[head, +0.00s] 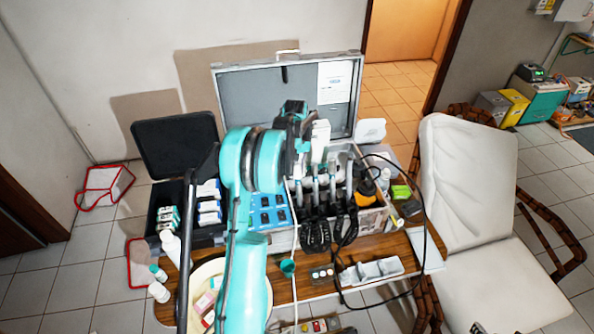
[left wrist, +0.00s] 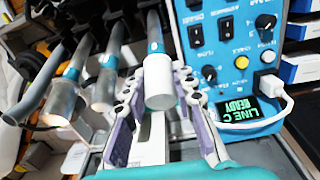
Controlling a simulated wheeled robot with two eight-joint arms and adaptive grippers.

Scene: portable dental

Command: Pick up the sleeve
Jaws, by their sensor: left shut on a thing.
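My left gripper (head: 300,142) is at the row of dental handpieces (head: 322,185) in front of the open case lid. In the left wrist view, my left gripper (left wrist: 158,78) has its two fingers on either side of a cylinder with a white end, which looks like the sleeve (left wrist: 160,88). The gripper is shut on it. The sleeve stands in line with the other metal-ended handpieces (left wrist: 106,92) and next to the blue control panel. In the head view the gripper hides much of it. My right gripper is not in view.
The blue control panel (left wrist: 226,50) with knobs and a plugged white cable is close on the right in the left wrist view. The grey case lid (head: 250,92) stands behind. A dark cable (head: 424,215) loops at the right. White bottles (head: 171,249) stand at the left.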

